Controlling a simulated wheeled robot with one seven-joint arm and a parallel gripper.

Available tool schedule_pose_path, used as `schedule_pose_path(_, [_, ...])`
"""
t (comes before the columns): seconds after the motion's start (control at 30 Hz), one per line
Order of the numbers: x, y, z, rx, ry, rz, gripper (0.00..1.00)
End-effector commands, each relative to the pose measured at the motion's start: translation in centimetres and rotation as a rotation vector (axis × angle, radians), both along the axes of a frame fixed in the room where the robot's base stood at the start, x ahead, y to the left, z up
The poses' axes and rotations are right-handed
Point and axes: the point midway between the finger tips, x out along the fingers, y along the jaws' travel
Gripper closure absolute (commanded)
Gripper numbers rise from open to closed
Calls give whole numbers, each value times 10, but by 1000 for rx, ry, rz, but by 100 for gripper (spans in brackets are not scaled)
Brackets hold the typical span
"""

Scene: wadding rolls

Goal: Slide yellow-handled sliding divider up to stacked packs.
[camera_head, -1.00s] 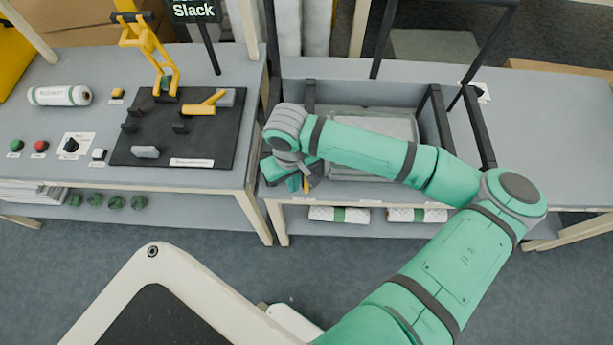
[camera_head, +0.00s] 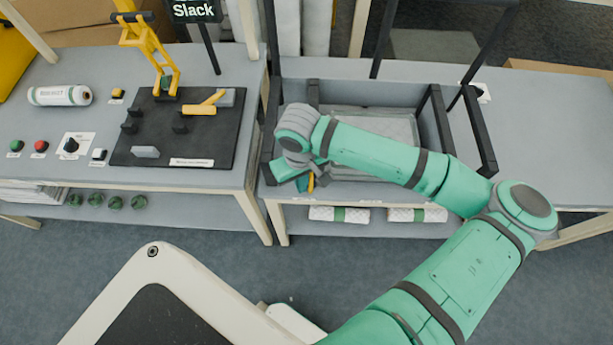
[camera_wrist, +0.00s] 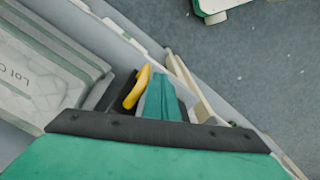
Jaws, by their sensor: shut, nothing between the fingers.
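In the wrist view the yellow handle (camera_wrist: 137,87) stands upright on a dark mount, beside my gripper (camera_wrist: 163,98). My gripper is shut and empty; it looks close against the handle, but contact is not clear. In the head view my gripper (camera_head: 300,184) is partly hidden under my wrist. The stacked packs (camera_head: 372,125) lie flat in the bin to the right of the handle; the packs (camera_wrist: 45,70) fill the left of the wrist view. Most of the divider panel is hidden.
The bin has dark frame posts (camera_head: 441,118) on its right. White rolls (camera_head: 340,214) lie on the shelf below. The left table holds a black fixture board (camera_head: 215,135), buttons and a white roll (camera_head: 60,95). The right table (camera_head: 550,140) is mostly clear.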

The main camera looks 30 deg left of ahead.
Motion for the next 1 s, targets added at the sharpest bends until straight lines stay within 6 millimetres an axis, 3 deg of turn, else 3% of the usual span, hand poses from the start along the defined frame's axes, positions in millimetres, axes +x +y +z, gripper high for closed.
schedule_pose_path(1.0, [12, -19, 0, 0, -1, -1, 100])
